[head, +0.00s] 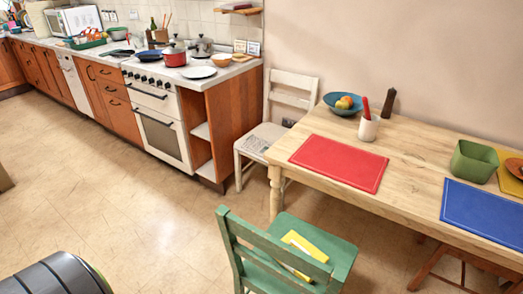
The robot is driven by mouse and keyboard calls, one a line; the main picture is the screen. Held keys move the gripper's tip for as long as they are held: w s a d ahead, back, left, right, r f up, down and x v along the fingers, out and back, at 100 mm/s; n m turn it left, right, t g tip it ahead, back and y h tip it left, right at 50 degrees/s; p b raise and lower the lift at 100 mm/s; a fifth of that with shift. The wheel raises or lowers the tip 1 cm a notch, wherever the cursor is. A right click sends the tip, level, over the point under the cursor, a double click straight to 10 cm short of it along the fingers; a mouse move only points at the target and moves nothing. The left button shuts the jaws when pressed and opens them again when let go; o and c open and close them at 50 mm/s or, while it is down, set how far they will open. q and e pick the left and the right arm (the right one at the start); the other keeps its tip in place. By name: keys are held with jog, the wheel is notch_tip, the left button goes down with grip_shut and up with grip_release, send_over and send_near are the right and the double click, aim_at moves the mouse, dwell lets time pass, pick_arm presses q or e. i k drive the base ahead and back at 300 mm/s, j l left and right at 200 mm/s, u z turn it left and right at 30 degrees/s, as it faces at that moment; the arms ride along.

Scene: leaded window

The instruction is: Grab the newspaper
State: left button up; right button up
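A grey printed paper, which looks like the newspaper (255,144), lies flat on the seat of the white wooden chair (243,161). The chair stands between the end of the kitchen counter and the wooden table. The paper is small in the head view and its print cannot be read. Neither of my grippers shows in this view.
The wooden table (410,160) carries a red mat (339,162), a blue mat (485,213), a blue fruit bowl (345,110) and a green container (473,161). A green chair (335,250) with a yellow item (305,246) stands in front.

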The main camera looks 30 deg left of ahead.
aim_at(254, 146)
jog(key=j+z, duration=1.1)
jog(key=i+l, duration=0.05)
jog(key=l, duration=0.05)
